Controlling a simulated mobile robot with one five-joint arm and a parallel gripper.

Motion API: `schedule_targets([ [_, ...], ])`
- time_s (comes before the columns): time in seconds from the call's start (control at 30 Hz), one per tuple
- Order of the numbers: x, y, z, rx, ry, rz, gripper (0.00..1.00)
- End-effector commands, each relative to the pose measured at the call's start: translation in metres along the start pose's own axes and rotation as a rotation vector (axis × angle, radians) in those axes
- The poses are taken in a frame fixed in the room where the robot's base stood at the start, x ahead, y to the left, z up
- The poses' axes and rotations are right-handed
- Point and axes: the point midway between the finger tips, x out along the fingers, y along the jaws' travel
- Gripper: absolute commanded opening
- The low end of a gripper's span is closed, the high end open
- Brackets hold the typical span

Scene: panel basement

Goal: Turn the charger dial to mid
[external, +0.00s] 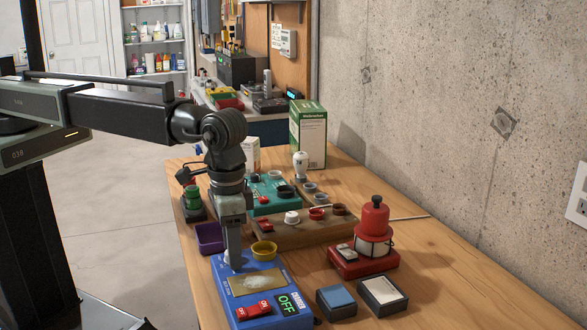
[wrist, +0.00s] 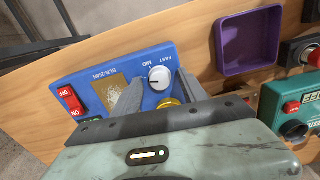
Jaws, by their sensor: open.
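The charger is a blue box (external: 262,290) at the near end of the table, with a red switch (external: 253,310) and a green-lit OFF display (external: 287,304). In the wrist view the charger (wrist: 85,72) shows a white round dial (wrist: 160,78) beside the printed words FAST and MID. The dial's pointer mark is too small to read surely. My gripper (wrist: 160,84) is open, its two fingers on either side of the dial; I cannot tell whether they touch it. In the external view my gripper (external: 233,262) points down at the charger and mostly hides the dial.
A red lantern-like device (external: 374,235) and two small blocks (external: 337,300) (external: 382,294) stand to the right. The front right tabletop is clear.

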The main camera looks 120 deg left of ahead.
Motion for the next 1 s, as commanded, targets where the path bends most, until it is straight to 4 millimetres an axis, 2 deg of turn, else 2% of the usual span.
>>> schedule_targets([
  [0.17, -0.0014, 0.0, 0.0, 0.0, 0.0, 0.0, 0.5],
  [0.27, -0.0015, -0.0001, 0.0, 0.0, 0.0, 0.0, 0.25],
  [0.3, -0.0015, -0.0001, 0.0, 0.0, 0.0, 0.0, 0.14],
  [0.37, -0.0015, 0.0, 0.0, 0.0, 0.0, 0.0, 0.0],
  [0.7, -0.0014, 0.0, 0.0, 0.037, 0.0, 0.0, 0.0],
  [1.0, -0.0013, 0.0002, 0.0001, 0.226, 0.0, 0.0, 0.0],
])
